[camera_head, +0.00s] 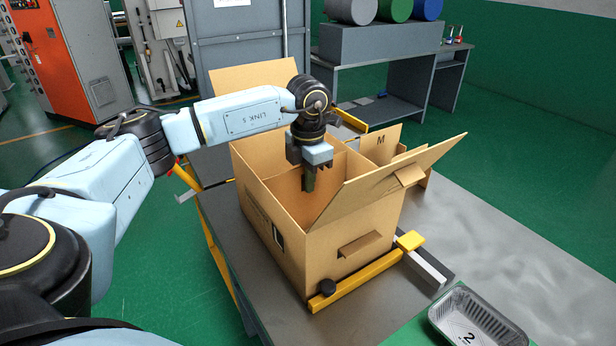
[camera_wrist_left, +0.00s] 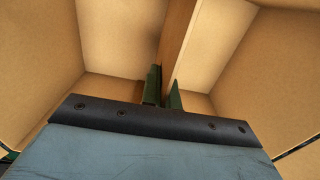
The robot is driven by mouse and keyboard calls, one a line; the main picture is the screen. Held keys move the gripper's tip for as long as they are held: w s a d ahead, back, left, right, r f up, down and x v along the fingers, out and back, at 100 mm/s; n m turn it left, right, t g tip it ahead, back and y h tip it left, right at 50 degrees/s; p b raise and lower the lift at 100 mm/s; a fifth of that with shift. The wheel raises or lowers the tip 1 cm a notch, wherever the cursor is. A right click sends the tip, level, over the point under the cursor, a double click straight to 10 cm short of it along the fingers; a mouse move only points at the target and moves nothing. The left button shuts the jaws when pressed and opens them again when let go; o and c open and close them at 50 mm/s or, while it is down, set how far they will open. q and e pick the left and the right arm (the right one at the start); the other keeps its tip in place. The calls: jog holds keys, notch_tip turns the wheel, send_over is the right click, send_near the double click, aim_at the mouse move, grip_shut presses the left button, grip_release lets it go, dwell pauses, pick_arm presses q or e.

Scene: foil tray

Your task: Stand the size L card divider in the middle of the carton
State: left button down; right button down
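The open brown carton (camera_head: 275,235) stands on the grey table, its flaps raised. My left gripper (camera_head: 309,180) points down into it with its dark green fingers. In the left wrist view, a brown card divider (camera_wrist_left: 180,40) stands upright between the carton walls, with the left gripper's fingertips (camera_wrist_left: 164,97) close on both sides of it. No gap shows between fingers and card. Its size letter does not show, and its bottom edge is hidden. Another card marked M (camera_head: 384,145) stands upright to the right, behind the carton's raised flap. My right gripper is not in view.
A foil tray (camera_head: 480,318) marked 2 lies at the front right. Yellow stops (camera_head: 365,283) edge the carton's front. The carton's raised right flap (camera_head: 390,180) slants beside my gripper. Bare grey surface (camera_head: 510,250) is free on the right.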

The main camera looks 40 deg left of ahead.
pick_arm(q)
jog(key=c, duration=1.6)
grip_release()
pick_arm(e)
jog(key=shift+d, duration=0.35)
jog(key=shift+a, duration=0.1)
pick_arm(q)
notch_tip(320, 180, up, 12)
jog(key=shift+r+p, duration=0.2)
jog(key=shift+p, duration=0.35)
jog(key=shift+r, duration=0.5)
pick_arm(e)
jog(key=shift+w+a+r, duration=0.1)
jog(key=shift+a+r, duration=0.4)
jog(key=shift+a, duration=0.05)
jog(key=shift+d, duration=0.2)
